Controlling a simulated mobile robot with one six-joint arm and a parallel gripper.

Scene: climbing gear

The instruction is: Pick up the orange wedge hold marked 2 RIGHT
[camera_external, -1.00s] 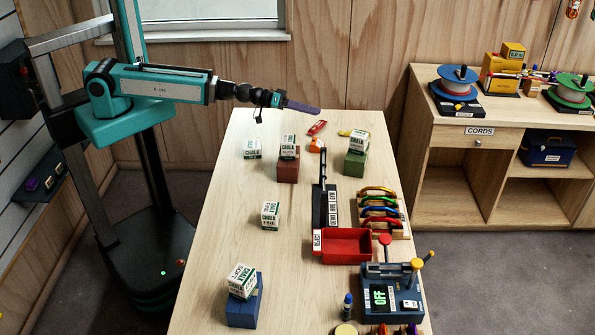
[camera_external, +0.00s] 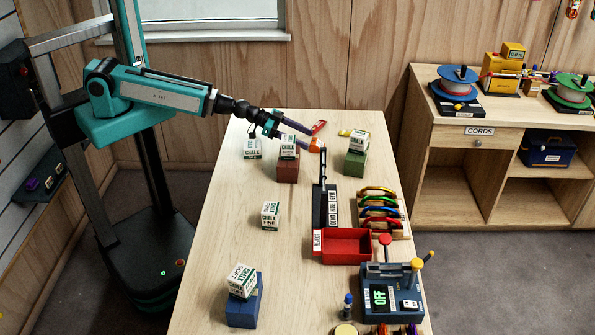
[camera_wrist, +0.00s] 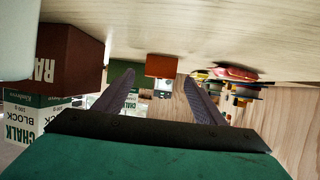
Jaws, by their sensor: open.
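The orange wedge hold (camera_external: 319,145) lies on the table near its back, just past my fingertips. My gripper (camera_external: 309,140) is low over the table, open, with its fingers pointing right and down. In the wrist view, which shows the table upside down, the orange hold (camera_wrist: 160,66) is ahead, roughly between the two spread fingers of my gripper (camera_wrist: 160,92). Nothing is between the fingers. The hold's marking cannot be read.
A dark red block (camera_external: 288,172) with a chalk box on it stands just below my gripper; a green block (camera_external: 355,164) carrying another is to the right. A red hold (camera_external: 319,127) and a yellow one (camera_external: 345,133) lie behind. A black labelled stand (camera_external: 320,205) is in front.

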